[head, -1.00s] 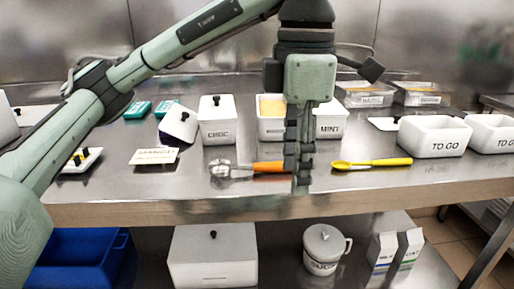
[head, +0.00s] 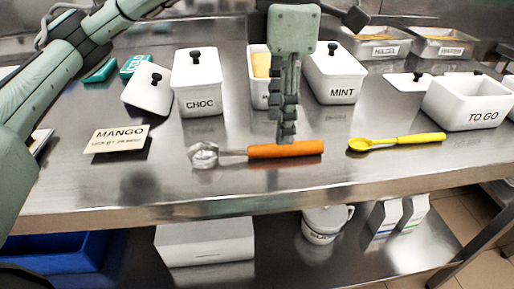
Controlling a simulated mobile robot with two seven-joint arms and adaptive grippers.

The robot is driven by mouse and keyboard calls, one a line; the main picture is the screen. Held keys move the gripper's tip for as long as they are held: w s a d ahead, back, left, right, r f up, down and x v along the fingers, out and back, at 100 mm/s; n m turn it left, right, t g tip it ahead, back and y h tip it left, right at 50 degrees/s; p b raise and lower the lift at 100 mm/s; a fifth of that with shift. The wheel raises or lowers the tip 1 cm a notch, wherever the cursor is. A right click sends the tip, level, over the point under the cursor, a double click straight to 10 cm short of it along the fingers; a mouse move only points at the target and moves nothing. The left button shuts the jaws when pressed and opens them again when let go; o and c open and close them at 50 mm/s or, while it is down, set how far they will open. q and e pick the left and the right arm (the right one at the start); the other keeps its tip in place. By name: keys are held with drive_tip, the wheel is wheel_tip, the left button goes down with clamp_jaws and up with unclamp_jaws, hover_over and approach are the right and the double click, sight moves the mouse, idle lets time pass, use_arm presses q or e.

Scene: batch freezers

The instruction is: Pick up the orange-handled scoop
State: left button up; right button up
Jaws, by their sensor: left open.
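The orange-handled scoop (head: 286,149) lies on the steel table near its front edge. Its metal bowl (head: 204,155) points left and its handle points right. My left gripper (head: 287,137) hangs pointing down with its fingertips at the far side of the handle in the picture. It is open and holds nothing. The fingers are seen edge-on, and the gap between tips and handle cannot be told. The whole handle shows. My right gripper is not in view.
A yellow spoon (head: 397,142) lies to the right. A MANGO card (head: 118,139) lies left. Behind stand the CHOC tub (head: 198,85), the MINT tub (head: 335,75) and a tub with yellow contents (head: 260,92). A TO GO tub (head: 468,103) stands right.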

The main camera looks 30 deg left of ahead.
sight(260, 152)
use_arm(q)
drive_tip(key=f, duration=0.4)
drive_tip(key=shift+s+d+f, duration=0.1)
drive_tip(key=shift+s+f, duration=0.15)
clamp_jaws()
